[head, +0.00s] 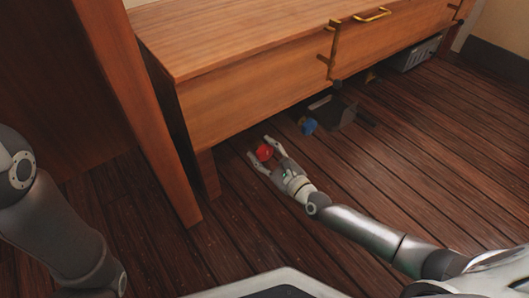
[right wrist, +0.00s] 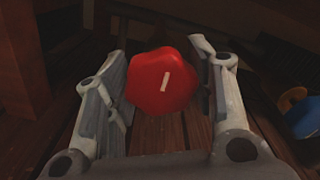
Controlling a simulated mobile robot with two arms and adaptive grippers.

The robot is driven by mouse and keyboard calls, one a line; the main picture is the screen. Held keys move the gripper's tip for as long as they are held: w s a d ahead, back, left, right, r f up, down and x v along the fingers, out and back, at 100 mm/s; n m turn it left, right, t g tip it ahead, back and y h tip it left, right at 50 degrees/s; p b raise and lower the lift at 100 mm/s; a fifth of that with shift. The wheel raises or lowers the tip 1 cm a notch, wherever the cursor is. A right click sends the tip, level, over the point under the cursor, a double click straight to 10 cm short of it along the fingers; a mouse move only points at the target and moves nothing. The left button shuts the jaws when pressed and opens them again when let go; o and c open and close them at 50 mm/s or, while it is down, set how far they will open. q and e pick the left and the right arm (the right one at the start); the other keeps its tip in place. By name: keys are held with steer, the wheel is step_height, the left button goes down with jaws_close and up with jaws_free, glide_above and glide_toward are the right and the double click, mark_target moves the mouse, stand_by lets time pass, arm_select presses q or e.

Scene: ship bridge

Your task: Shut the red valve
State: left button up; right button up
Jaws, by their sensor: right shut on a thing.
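The red valve (head: 265,152) is low under the front edge of a wooden cabinet, close to the floor. In the right wrist view its lobed red knob (right wrist: 161,82) faces me, with a pale mark slanting slightly from upright. My right gripper (head: 259,150) is around the knob, one finger on each side. It also shows in the right wrist view (right wrist: 165,90), shut on the knob. What the valve is fixed to is hidden. My left arm is at the left of the head view, but its gripper is out of view.
A blue round knob (head: 308,126) is right of the red valve, also in the wrist view (right wrist: 304,117). A dark flat object (head: 342,112) lies beyond it. The wooden cabinet (head: 250,98) overhangs this area. A grey crate (head: 415,56) is farther back. The plank floor (head: 440,150) at right is clear.

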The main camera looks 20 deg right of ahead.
steer(key=shift+f, duration=0.1)
stand_by(0.4)
steer(key=o, duration=1)
steer(key=shift+o, duration=0.2)
steer(key=shift+s, duration=0.1)
steer(key=v, duration=1.2)
